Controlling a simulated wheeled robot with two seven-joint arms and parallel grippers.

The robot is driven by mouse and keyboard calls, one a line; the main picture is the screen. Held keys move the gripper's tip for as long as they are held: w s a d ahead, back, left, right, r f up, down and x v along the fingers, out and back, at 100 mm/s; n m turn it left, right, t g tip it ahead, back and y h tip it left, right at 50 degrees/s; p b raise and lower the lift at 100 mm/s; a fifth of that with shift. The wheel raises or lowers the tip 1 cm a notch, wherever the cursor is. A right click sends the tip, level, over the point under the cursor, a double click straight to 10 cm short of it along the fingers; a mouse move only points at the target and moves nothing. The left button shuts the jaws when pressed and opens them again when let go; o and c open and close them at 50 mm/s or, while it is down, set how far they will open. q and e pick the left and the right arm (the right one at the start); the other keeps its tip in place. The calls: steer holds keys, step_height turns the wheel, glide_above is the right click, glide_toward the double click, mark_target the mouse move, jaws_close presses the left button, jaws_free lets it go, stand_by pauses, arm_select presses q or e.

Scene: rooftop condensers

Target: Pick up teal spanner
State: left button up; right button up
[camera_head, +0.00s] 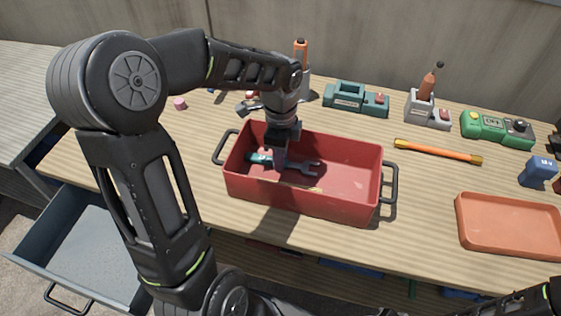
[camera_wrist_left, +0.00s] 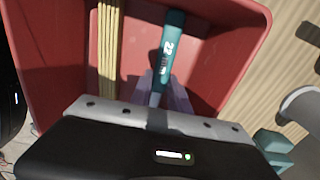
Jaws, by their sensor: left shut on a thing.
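The teal spanner (camera_head: 258,158) is inside the red box (camera_head: 334,201), with its teal handle to the left and its grey open jaw to the right. In the left wrist view its handle (camera_wrist_left: 172,48) carries the marking 22. My left gripper (camera_head: 279,165) reaches down into the box from above and is shut on the spanner, across its shaft. In the left wrist view the fingers (camera_wrist_left: 164,92) sit on both sides of it. I cannot tell whether the spanner touches the box floor.
A yellow folding rule (camera_wrist_left: 108,45) lies in the box beside the spanner. The box has black handles (camera_head: 391,181). An orange tray (camera_head: 510,228), an orange rod (camera_head: 438,151) and a blue block (camera_head: 538,171) are to the right. Several tools and holders line the back.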

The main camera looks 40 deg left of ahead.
arm_select(q)
jaws_close()
steer(key=shift+w+d+r, duration=0.1)
steer(key=shift+d+r, duration=0.05)
steer(key=shift+r, duration=0.25)
step_height(320, 180, up, 10)
steer(key=r+p, duration=0.1)
steer(key=w+d, duration=0.3)
steer(key=d, duration=0.6)
steer(key=w+d, duration=0.3)
steer(key=d, duration=0.6)
steer(key=shift+w+d+f+b, duration=0.2)
steer(key=shift+d+b, duration=0.1)
steer(key=shift+b, duration=0.1)
steer(key=shift+s, duration=0.1)
